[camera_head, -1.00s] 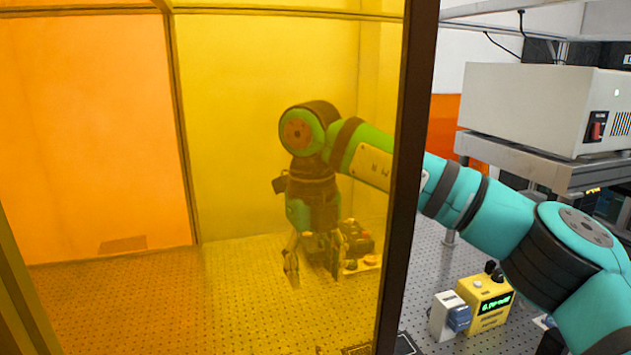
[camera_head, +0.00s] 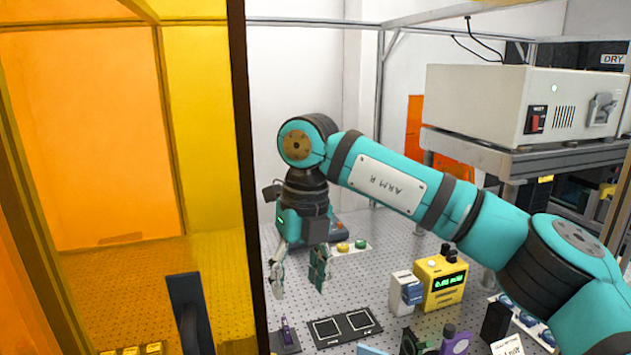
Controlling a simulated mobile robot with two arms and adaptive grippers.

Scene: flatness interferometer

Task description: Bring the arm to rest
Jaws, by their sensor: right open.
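My right arm (camera_head: 390,185), teal with black joints and the label "ARM R", comes in from the right and bends down at the wrist. My right gripper (camera_head: 298,278) hangs from it, pointing down with its two fingers apart. Nothing is between the fingers. It appears to be above the perforated table (camera_head: 385,255), with a gap below the fingertips. My left gripper is not in view.
An amber enclosure panel (camera_head: 90,130) with a dark post (camera_head: 247,180) stands left of the gripper. A black two-square tray (camera_head: 345,327), a yellow meter (camera_head: 441,281) and a blue-white block (camera_head: 405,292) sit on the table. A beige instrument (camera_head: 520,103) is on a shelf.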

